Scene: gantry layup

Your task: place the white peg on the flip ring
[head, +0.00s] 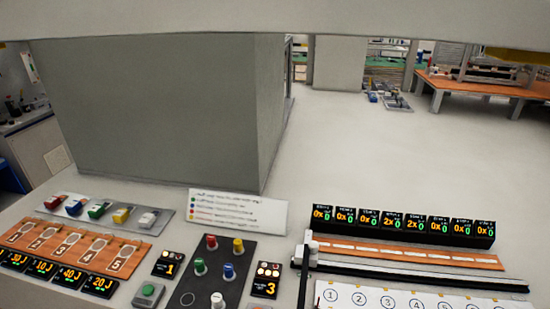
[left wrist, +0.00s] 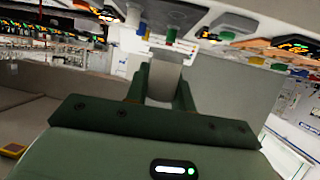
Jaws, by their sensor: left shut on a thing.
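The white peg (head: 217,300) shows at the bottom edge of the head view, over the near part of a dark peg board (head: 213,284). A ring outline (head: 187,299) lies on the board just left of it; I cannot tell if this is the flip ring. Neither gripper shows in the head view, and my right gripper is not in view.
Red (head: 211,242), yellow (head: 238,245), green (head: 200,266) and blue (head: 228,271) pegs stand on the board close by. Small displays (head: 264,279) flank it. A white sign (head: 238,211) stands behind it. A rail with a white slider (head: 312,248) is to the right.

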